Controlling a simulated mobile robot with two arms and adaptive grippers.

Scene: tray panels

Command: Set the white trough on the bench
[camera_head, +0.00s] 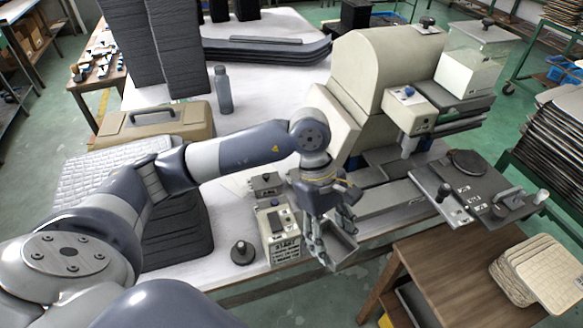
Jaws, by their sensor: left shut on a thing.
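A small pale grey-white trough (344,252) is in the grasp of my left gripper (324,228). The gripper points down and is shut on the trough, with its dark fingers hiding part of it. The trough looks tilted, with its open side partly in view. It is near the front edge of the white bench (190,262), just right of a control box. I cannot tell whether it touches the bench. My right gripper is not in view.
The START-labelled control box (281,236) and a black knob (242,252) stand left of the gripper. A large beige machine (368,70) stands behind it. A wooden table (425,270) is at right. A toolbox (150,130) and grey bottle (222,90) are at left.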

